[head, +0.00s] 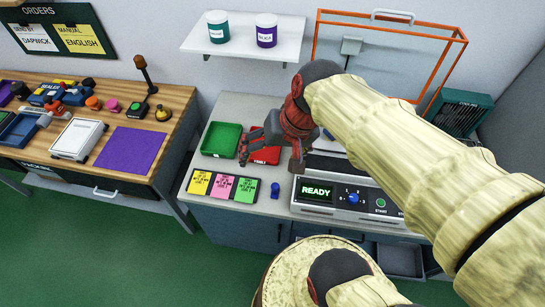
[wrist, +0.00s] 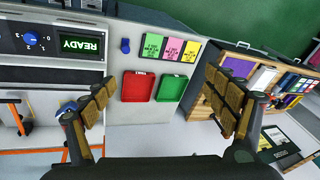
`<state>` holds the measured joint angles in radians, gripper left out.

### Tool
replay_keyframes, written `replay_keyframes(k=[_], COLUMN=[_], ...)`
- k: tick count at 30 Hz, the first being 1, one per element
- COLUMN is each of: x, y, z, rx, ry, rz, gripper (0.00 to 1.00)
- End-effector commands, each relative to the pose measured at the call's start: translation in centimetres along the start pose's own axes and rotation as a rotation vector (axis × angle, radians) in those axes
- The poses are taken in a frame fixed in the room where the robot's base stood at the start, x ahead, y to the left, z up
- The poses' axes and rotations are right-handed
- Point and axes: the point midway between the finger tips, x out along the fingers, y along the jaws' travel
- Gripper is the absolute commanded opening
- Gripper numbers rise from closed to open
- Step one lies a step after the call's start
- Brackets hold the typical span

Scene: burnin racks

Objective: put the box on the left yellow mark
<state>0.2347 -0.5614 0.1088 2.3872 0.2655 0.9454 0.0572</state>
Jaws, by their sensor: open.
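I cannot make out a box that is clearly the task's in either view. No plain yellow floor or bench mark is clear either; the only yellow patch on the grey bench is a yellow card (head: 200,182), leftmost of a row in the head view. It also shows in the wrist view (wrist: 153,46). My gripper (head: 270,158) is above the bench, over the red tray (head: 266,146), with its fingers apart and nothing between them. In the wrist view my gripper (wrist: 160,88) has its fingers spread wide, with the red tray (wrist: 139,87) and green tray (wrist: 172,87) beyond.
Beside the yellow card lie a pink card (head: 223,187) and a green card (head: 246,190), then a blue knob-like object (head: 275,190). A machine reading READY (head: 316,191) stands right. A green tray (head: 221,139) is left. A wooden bench (head: 170,100) holds tools and a purple mat (head: 130,149).

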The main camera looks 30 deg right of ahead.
Motion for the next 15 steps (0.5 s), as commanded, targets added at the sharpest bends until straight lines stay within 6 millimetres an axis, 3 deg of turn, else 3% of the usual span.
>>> replay_keyframes(k=[6, 15], x=[-3.2, -4.4], y=[-0.9, -0.9], z=[2.1, 2.6], rx=[-0.335, -0.458], ry=[0.142, 0.203], rz=[0.074, 0.106], gripper=[0.86, 0.86])
